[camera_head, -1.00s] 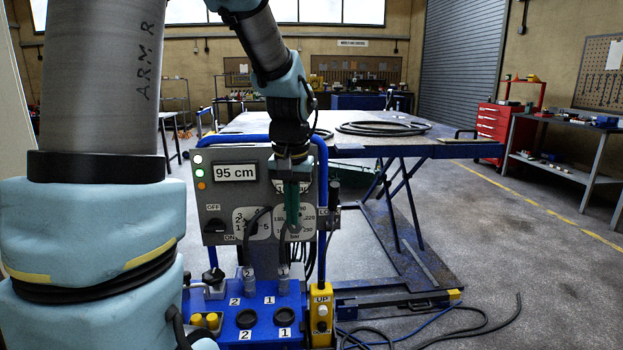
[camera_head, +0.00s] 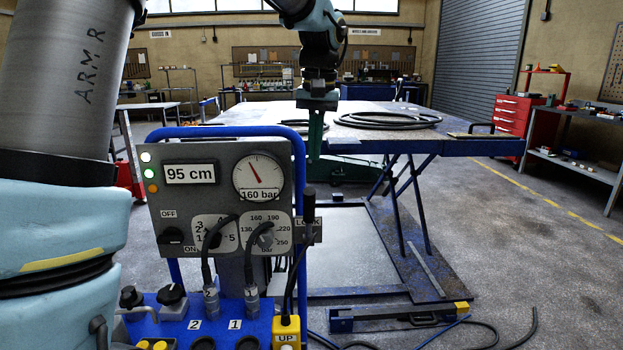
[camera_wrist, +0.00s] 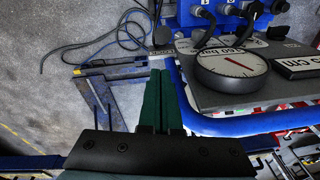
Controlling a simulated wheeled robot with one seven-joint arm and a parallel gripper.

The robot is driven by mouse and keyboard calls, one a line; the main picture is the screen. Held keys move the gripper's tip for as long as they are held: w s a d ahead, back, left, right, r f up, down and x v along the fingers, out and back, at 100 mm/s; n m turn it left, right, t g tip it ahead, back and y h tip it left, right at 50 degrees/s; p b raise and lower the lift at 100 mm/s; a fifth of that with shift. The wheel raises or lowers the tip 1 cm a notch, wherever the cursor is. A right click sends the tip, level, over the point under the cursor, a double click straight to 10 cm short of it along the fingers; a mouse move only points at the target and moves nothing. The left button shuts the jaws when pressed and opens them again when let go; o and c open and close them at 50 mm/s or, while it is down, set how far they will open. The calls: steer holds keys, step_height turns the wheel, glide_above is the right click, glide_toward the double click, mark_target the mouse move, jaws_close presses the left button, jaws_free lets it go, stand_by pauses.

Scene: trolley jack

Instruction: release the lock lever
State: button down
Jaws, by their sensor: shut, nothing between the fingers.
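The lock lever (camera_head: 309,201) is a dark upright lever at the right edge of the grey control panel (camera_head: 185,200), beside a partly covered LOCK label (camera_head: 308,230). My gripper (camera_head: 315,155) has green fingers, shut and empty, pointing down. In the head view its tips appear above the lever's top and slightly to the right, apart from it. In the wrist view the fingers (camera_wrist: 163,95) lie close together beside the panel's edge. I cannot make out the lever clearly there.
A blue tubular frame (camera_head: 300,165) surrounds the panel, with a pressure gauge (camera_head: 258,178) and a 95 cm display (camera_head: 190,174). Cables and a yellow UP pendant (camera_head: 286,335) hang below the lever. The lift table (camera_head: 470,148) stands behind.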

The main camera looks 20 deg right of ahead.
glide_above(309, 216)
steer(key=w+d, duration=0.2)
steer(key=w, duration=0.1)
step_height(309, 216, down, 10)
steer(key=shift+s+r+p, duration=0.15)
steer(key=shift+s+p, duration=0.05)
steer(key=shift+p, duration=0.15)
steer(key=shift+a, duration=0.1)
steer(key=shift+b, duration=0.3)
